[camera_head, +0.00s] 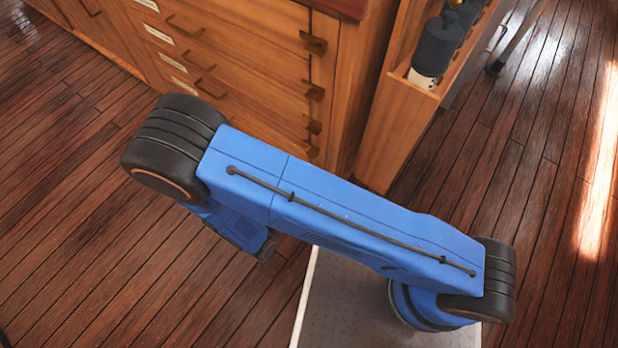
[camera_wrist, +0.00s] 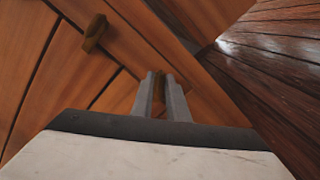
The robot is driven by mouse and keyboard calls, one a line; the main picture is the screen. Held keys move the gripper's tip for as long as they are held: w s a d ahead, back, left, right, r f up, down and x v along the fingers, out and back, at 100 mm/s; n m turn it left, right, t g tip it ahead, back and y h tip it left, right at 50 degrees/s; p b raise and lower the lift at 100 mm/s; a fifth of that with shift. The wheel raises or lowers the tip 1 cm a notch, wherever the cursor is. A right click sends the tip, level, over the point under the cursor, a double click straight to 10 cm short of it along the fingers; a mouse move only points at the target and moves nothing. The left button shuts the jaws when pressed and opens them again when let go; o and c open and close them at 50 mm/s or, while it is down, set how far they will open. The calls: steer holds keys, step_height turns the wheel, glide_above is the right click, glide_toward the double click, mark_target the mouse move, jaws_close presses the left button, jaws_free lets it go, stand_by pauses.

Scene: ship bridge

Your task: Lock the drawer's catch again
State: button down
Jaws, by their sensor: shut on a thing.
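The wooden drawer cabinet (camera_head: 235,50) stands at the top of the head view, with dark bar handles and white labels on its drawer fronts. Several brown catches, one of them the upper catch (camera_head: 314,43), sit in a column along its right-hand post. In the wrist view my gripper (camera_wrist: 161,88) has its two grey fingers close together around a small brown catch (camera_wrist: 159,76), shut on it. Most of that catch is hidden by the fingers. Another catch (camera_wrist: 95,33) shows up and left, apart from the fingers, turned at a slant. My gripper is hidden behind my blue arm in the head view.
A narrow wooden rack (camera_head: 408,105) right of the cabinet holds a dark cylinder with a white lower band (camera_head: 437,50) and other items. A metal leg (camera_head: 512,38) stands at the upper right. The plank floor (camera_head: 75,200) is clear on the left and right.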

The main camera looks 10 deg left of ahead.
steer(key=m, duration=0.7)
steer(key=shift+f, duration=0.15)
stand_by(0.3)
steer(key=c, duration=2)
jaws_free()
steer(key=shift+d, duration=0.1)
steer(key=v, duration=1.7)
steer(key=shift+s, duration=0.2)
